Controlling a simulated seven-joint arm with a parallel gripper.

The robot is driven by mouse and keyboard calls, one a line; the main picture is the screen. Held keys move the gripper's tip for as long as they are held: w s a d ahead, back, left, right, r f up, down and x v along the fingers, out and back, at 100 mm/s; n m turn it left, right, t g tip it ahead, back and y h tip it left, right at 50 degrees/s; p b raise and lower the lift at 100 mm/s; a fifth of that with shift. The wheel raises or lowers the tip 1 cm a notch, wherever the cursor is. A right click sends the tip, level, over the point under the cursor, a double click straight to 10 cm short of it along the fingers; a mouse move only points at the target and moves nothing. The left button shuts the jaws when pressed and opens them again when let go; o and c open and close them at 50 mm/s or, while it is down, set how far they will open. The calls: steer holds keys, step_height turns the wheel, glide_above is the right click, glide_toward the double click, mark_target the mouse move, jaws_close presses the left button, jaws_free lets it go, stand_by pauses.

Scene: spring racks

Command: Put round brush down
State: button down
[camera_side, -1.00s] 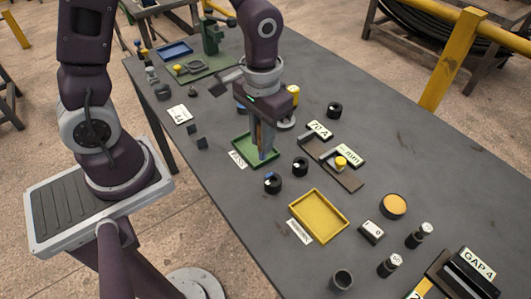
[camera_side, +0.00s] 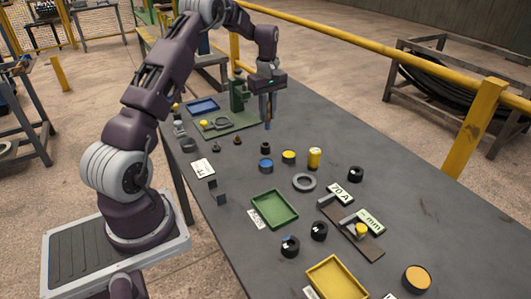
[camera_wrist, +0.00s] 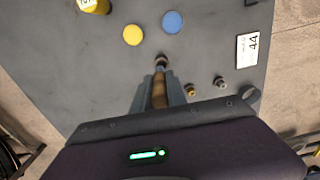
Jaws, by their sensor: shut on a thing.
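My gripper (camera_side: 267,124) hangs above the far part of the bench, fingers pointing down. In the wrist view my gripper (camera_wrist: 160,76) is shut on the round brush (camera_wrist: 159,93), seen as a tan-brown piece between the two grey fingers. Its lower end is hard to make out. A small black round holder (camera_side: 265,147) stands on the bench below and slightly nearer the side camera. In the wrist view this black holder (camera_wrist: 161,60) appears just beyond the fingertips. I cannot tell whether the brush touches anything.
Blue-topped (camera_side: 265,165) and yellow-topped (camera_side: 289,156) pots and a yellow cylinder (camera_side: 314,158) stand close by. A green fixture (camera_side: 238,97) rises behind-left of my gripper. A green tray (camera_side: 274,209) is empty. Two small knobs (camera_side: 237,140) (camera_side: 215,146) stand left.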

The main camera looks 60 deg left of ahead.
steer(key=f, duration=0.6)
steer(key=a+f, duration=0.1)
steer(key=f, duration=0.3)
steer(key=shift+f, duration=0.15)
steer(key=c, duration=1.3)
jaws_free()
